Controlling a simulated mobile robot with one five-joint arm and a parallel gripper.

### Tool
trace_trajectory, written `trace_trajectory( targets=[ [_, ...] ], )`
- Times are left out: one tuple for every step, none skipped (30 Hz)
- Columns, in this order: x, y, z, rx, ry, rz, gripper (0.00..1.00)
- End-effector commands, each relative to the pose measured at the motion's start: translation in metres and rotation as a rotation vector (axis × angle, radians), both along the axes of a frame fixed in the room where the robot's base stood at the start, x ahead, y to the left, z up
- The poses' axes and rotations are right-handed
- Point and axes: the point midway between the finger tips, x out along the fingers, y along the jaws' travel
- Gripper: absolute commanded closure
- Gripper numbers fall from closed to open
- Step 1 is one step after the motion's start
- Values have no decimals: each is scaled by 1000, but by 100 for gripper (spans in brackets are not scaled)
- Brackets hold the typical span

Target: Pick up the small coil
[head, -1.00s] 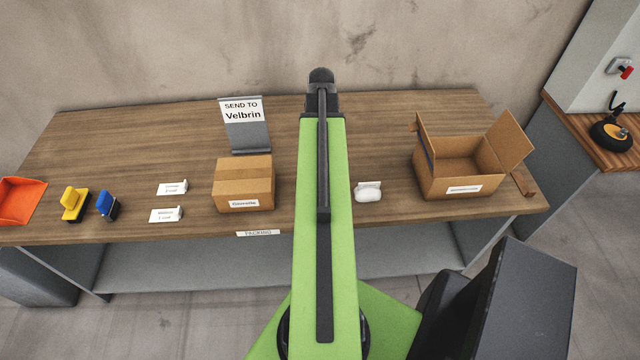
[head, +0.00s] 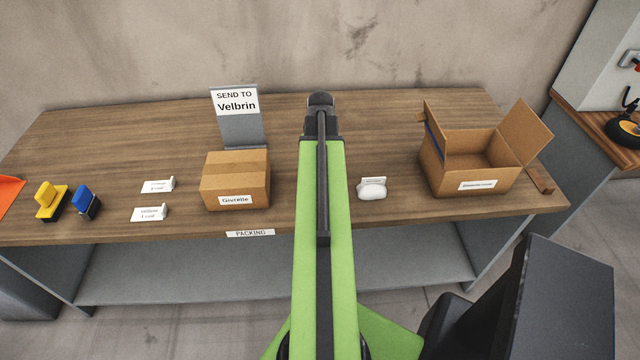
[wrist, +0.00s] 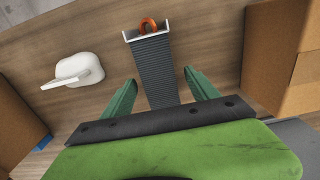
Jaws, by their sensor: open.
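In the wrist view an orange loop (wrist: 148,25), which looks like the small coil, stands at a white bracket (wrist: 131,36). A dark grey ribbed strip (wrist: 154,72) runs from the bracket towards my gripper. My gripper (wrist: 160,78) is open, its two green fingers either side of the strip in the picture. The loop is beyond the fingertips and apart from them. I cannot tell the gripper's height above the table. In the head view my arm hides the loop and the gripper's fingers.
On the table (head: 400,120), a closed carton (head: 236,182) stands left of my arm. A white lump (head: 372,189) and an open carton (head: 470,163) are to the right. A sign (head: 238,115) stands behind. Yellow (head: 51,202) and blue (head: 86,202) items and label cards (head: 150,214) lie left.

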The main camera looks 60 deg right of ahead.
Motion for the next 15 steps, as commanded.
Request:
trace_trajectory(
  targets=[
    [1, -1, -19, 0, 0, 0, 31],
    [1, -1, -24, 0, 0, 0, 31],
    [1, -1, -30, 0, 0, 0, 31],
    [1, -1, -33, 0, 0, 0, 31],
    [1, -1, -35, 0, 0, 0, 31],
    [1, -1, -35, 0, 0, 0, 31],
    [1, -1, -35, 0, 0, 0, 31],
    [1, -1, -34, 0, 0, 0, 31],
    [1, -1, -32, 0, 0, 0, 31],
    [1, -1, -32, 0, 0, 1, 31],
    [1, -1, -32, 0, 0, 1, 31],
    [1, -1, -31, 0, 0, 1, 31],
    [1, -1, -31, 0, 0, 1, 35],
    [1, -1, -31, 0, 0, 1, 39],
    [1, 0, -31, 0, 0, 1, 45]
  ],
)
